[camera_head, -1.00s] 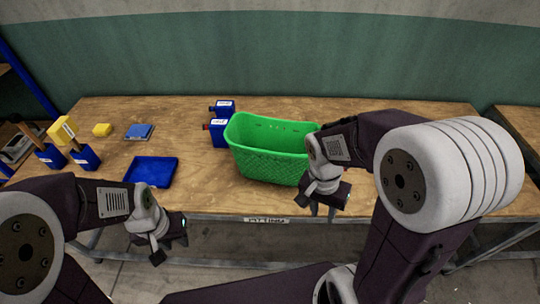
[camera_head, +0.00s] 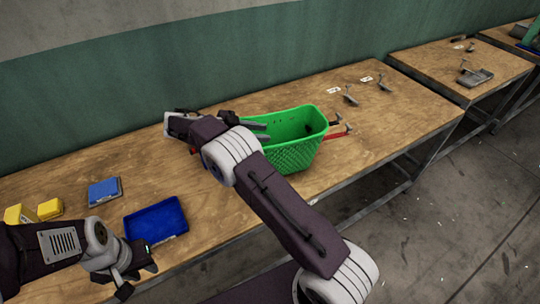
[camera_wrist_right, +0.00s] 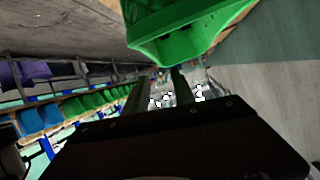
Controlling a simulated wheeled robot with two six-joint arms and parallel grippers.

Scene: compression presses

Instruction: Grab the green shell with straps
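The green shell (camera_head: 296,155) is a basket-like tub standing upright on the wooden table in the head view. No straps show on it. Its left part is hidden behind my right arm. In the right wrist view the green shell (camera_wrist_right: 180,35) fills the upper middle, close to the fingers. My right gripper (camera_head: 266,131) is at the shell's left rim, fingers apart; whether they touch it, I cannot tell. In the right wrist view this gripper (camera_wrist_right: 158,85) shows two separated fingers with nothing between them. My left gripper (camera_head: 138,280) is open and empty near the table's front edge.
A blue tray (camera_head: 155,220), a blue box (camera_head: 104,192) and yellow blocks (camera_head: 48,209) lie on the left of the table. Red-handled tools (camera_head: 338,133) lie just right of the shell. More tables stand to the right. The table's right part is mostly clear.

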